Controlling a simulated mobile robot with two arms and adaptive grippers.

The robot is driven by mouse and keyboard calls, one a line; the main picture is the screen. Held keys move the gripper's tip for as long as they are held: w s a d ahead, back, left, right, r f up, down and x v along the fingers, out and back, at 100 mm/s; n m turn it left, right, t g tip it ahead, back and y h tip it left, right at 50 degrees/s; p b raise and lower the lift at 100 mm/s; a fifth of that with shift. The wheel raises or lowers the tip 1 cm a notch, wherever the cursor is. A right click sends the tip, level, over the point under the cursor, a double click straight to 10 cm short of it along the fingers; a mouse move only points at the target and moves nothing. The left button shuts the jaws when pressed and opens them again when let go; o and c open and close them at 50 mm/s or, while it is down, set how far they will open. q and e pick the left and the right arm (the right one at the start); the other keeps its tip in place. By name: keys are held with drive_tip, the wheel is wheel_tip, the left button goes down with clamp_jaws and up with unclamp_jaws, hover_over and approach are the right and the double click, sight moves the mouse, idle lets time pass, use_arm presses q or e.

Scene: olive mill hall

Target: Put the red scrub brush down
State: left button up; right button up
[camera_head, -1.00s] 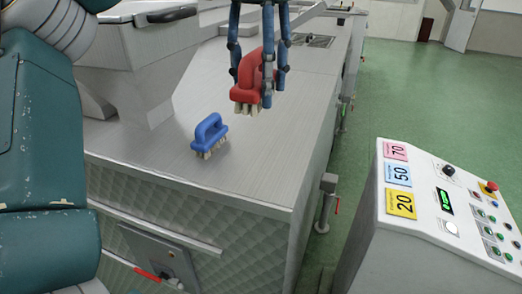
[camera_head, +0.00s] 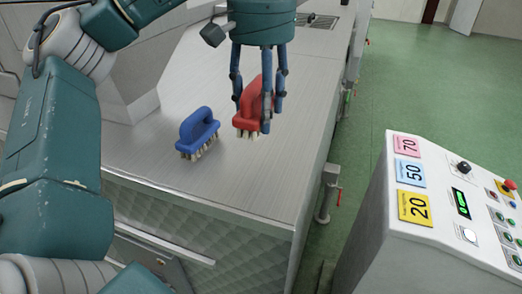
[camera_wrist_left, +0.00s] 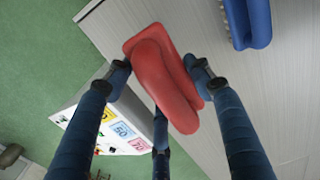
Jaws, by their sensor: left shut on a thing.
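The red scrub brush (camera_head: 251,114) is held in my left gripper (camera_head: 254,104), handle up and pale bristles down, over the metal worktop (camera_head: 245,177). Whether the bristles touch the worktop I cannot tell. In the left wrist view the red brush (camera_wrist_left: 165,78) lies between the dark blue fingers of my left gripper (camera_wrist_left: 160,88). A blue scrub brush (camera_head: 198,133) stands on its bristles on the worktop, just left of the red one and apart from it. It shows in part at the top of the wrist view (camera_wrist_left: 246,20). My right gripper is not in view.
A control panel (camera_head: 455,205) with coloured cards, buttons and a red knob stands at the right, beyond the worktop's edge. Grey metal machinery (camera_head: 135,85) rises behind the blue brush. The worktop in front of both brushes is clear. Green floor (camera_head: 410,90) lies to the right.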

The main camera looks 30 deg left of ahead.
use_arm(q)
drive_tip(key=f, duration=0.4)
drive_tip(key=shift+w+a+f, duration=0.25)
drive_tip(key=shift+w+f, duration=0.05)
drive_tip(key=shift+w, duration=0.05)
drive_tip(key=shift+w+f+b, duration=0.15)
drive_tip(key=shift+f+b, duration=0.15)
drive_tip(key=shift+f, duration=0.65)
drive_tip(key=shift+s+d+f, duration=0.1)
drive_tip(key=shift+s+f, duration=0.05)
drive_tip(key=shift+f, duration=0.35)
drive_tip(key=shift+s+d+f, duration=0.1)
drive_tip(key=shift+s+f, duration=0.05)
drive_tip(key=shift+f, duration=0.35)
drive_tip(key=shift+a+f, duration=0.1)
drive_tip(key=shift+f, duration=0.25)
drive_tip(key=shift+w+a+f, duration=0.1)
drive_tip(key=shift+w+f, duration=0.1)
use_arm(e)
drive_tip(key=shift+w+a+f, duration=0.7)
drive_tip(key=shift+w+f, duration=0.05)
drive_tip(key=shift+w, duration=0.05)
use_arm(q)
drive_tip(key=shift+b, duration=0.3)
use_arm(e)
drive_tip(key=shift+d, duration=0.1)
